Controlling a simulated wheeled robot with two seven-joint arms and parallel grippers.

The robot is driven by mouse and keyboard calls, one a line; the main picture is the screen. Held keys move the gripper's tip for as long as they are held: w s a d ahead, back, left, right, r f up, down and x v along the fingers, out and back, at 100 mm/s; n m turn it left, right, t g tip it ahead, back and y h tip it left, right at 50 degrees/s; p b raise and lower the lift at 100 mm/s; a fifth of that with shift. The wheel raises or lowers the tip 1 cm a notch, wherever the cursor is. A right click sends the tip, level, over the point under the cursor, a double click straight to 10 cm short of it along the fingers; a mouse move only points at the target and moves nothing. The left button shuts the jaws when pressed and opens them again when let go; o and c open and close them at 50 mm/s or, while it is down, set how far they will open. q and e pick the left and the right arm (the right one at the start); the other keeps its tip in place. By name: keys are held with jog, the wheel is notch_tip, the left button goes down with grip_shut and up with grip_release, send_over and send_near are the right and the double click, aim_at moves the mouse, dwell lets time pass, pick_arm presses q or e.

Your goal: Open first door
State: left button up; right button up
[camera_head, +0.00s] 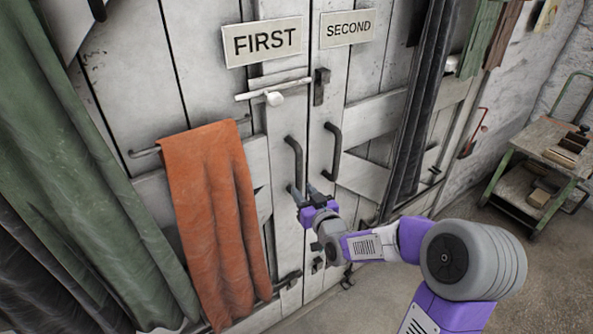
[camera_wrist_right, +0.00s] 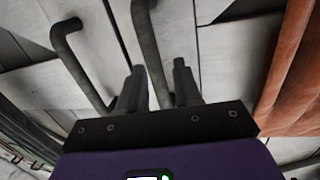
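The first door is white planked wood with a sign reading FIRST (camera_head: 262,41). Its dark bar handle (camera_head: 294,158) stands upright near the door's edge. The door looks shut. A pale bar with a round knob (camera_head: 274,98) lies across the door above the handle, near a dark bracket (camera_head: 321,87). My right gripper (camera_head: 308,192) is at the handle's lower end. In the right wrist view its two dark fingers (camera_wrist_right: 160,88) are apart, with the first handle (camera_wrist_right: 150,45) passing between them. Contact cannot be told. My left gripper is not in view.
The second door's sign (camera_head: 347,29) and dark handle (camera_head: 332,150) are just to the right; that handle also shows in the wrist view (camera_wrist_right: 75,58). An orange cloth (camera_head: 215,225) hangs on a rail to the left. A green curtain (camera_head: 75,190) hangs far left. A cart (camera_head: 533,175) stands far right.

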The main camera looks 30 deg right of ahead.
aim_at(301, 174)
jog(key=r, duration=0.1)
jog(key=d+r, duration=0.1)
jog(key=r, duration=0.1)
jog(key=shift+t, duration=0.3)
jog(key=w, duration=0.7)
jog(key=shift+w+d+b, duration=0.2)
jog(key=shift+d+b, duration=0.15)
jog(key=shift+d, duration=0.05)
grip_shut()
